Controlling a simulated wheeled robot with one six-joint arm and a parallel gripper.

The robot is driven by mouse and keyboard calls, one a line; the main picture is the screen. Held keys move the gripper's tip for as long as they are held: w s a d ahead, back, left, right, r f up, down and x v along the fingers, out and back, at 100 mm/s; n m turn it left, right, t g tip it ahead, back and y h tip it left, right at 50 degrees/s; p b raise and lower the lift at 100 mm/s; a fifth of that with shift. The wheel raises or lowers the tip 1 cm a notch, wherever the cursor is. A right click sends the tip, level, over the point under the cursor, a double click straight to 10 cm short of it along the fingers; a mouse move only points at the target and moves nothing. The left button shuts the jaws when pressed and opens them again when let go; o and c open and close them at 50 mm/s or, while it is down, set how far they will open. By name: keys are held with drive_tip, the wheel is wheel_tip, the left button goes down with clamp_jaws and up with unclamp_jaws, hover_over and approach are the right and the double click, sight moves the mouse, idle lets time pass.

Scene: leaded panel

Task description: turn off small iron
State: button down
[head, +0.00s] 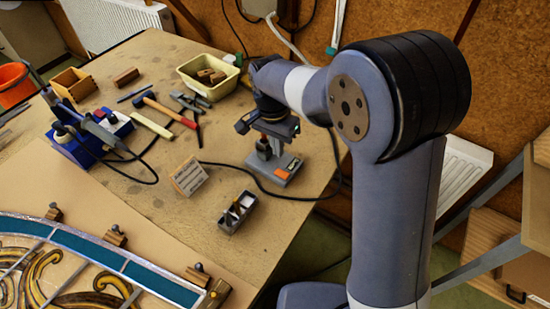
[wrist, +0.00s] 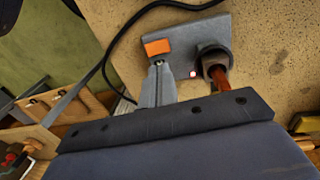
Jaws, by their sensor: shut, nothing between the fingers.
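The small iron's grey base (head: 287,179) stands at the right edge of the bench, with an orange switch (head: 281,173) on its top. In the wrist view the base (wrist: 184,32) carries the orange switch (wrist: 157,47), a small red light (wrist: 193,73) and a dark round holder (wrist: 211,56) with a reddish-brown shaft (wrist: 219,80). My gripper (head: 264,155) is above the base, pointing down. In the wrist view my gripper (wrist: 158,65) is shut and empty, its tips close beside the orange switch. I cannot tell whether they touch it.
A blue station (head: 78,147), hammer (head: 172,112), cream tub (head: 208,76) and leaded panel (head: 90,265) lie farther left.

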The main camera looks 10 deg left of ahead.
wheel_tip(320, 180, up, 7)
drive_tip(key=shift+w+a+f+b, duration=0.15)
drive_tip(key=shift+w+f+b, duration=0.05)
drive_tip(key=shift+b, duration=0.1)
